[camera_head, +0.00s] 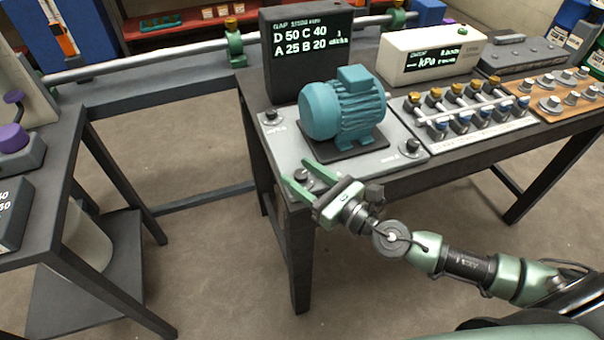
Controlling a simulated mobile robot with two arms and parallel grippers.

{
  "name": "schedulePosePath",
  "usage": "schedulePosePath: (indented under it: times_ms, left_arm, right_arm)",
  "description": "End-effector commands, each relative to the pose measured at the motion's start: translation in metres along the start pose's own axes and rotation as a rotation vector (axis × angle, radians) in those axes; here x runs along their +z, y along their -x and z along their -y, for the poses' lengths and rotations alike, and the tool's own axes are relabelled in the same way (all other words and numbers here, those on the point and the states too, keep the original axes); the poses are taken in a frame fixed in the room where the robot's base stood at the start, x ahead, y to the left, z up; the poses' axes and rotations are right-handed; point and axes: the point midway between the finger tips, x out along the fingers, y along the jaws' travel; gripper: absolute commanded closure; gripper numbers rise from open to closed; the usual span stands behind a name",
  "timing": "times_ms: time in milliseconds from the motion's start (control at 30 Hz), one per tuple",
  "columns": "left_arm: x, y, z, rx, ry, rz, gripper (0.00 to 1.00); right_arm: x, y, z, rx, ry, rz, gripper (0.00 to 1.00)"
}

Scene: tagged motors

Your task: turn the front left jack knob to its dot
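A teal motor (345,108) sits on a dark pad on a light grey base plate (375,162) at the near left corner of the bench. The front left jack knob (302,175) is small and grey, at the plate's near left corner. My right gripper (298,172) reaches in from the lower right. Its two green fingers are spread on either side of this knob, with a gap that looks wider than the knob. The dot is not discernible, and the fingers partly cover the area around the knob. My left gripper is out of view.
Other jack knobs stand at the back left (270,116) and front right (412,147) of the plate. A valve panel (470,115) stands to the right.

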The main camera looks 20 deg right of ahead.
Motion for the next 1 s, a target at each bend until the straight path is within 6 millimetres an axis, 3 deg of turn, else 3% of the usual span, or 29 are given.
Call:
schedulePosePath:
  times_ms: [133,267,700,1000]
  left_arm:
    - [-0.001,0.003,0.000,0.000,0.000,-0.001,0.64]
    - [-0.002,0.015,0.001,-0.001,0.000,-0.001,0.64]
    - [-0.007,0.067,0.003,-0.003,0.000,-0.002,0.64]
    - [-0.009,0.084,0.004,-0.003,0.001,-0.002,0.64]
  right_arm:
    - [0.004,0.000,0.000,0.000,-0.001,0.000,0.50]
    - [0.023,0.000,0.000,0.001,0.001,0.001,0.50]
    - [0.130,0.000,0.000,0.002,0.003,0.003,0.50]
    - [0.186,0.000,0.001,0.000,0.003,0.002,0.50]
